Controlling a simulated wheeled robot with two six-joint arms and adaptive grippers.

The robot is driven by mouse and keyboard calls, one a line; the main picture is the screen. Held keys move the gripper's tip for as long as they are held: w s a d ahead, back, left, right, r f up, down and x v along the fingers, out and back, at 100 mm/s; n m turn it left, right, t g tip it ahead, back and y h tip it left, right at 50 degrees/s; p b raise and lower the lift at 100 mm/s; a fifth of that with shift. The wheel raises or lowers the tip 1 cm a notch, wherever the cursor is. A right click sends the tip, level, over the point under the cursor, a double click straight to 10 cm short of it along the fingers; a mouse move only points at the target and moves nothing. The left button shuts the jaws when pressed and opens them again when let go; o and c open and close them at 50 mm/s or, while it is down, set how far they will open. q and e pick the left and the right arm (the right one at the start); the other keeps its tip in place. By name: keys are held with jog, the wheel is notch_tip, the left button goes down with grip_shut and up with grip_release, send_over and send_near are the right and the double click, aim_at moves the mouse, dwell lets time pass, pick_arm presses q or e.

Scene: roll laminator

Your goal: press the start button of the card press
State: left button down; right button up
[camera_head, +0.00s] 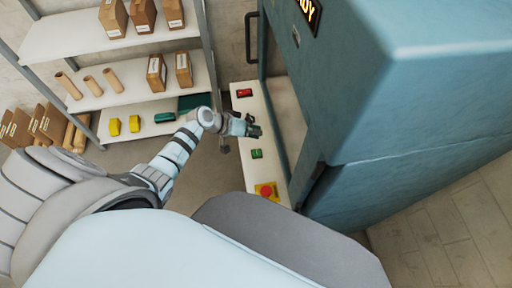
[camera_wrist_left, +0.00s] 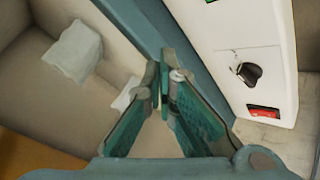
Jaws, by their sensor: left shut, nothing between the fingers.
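The card press (camera_head: 365,110) is a large blue machine on the right of the head view. Its pale control panel (camera_head: 250,176) carries a red button (camera_head: 244,93), a green button (camera_head: 257,154) and a red mushroom button on a yellow plate (camera_head: 266,191). My left gripper (camera_head: 257,131) is over the panel, between the red and green buttons. In the left wrist view its fingers (camera_wrist_left: 166,82) are shut and empty, beside the panel. A black knob (camera_wrist_left: 247,73) and the red button (camera_wrist_left: 263,113) show there; the green button (camera_wrist_left: 211,2) is at the top edge. My right gripper is out of view.
The press's beige opening (camera_head: 287,113) lies beside the panel; pale pieces (camera_wrist_left: 75,52) show inside. A dark handle (camera_head: 251,38) and lit display (camera_head: 310,10) are above. Shelves (camera_head: 95,40) with boxes and rolls stand left.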

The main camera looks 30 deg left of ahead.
aim_at(255, 151)
pick_arm(q)
jog(key=shift+f, duration=0.1)
notch_tip(255, 151, down, 9)
jog(key=b, duration=0.8)
dwell(1.3)
jog(key=shift+f+b, duration=0.3)
jog(key=shift+b, duration=0.3)
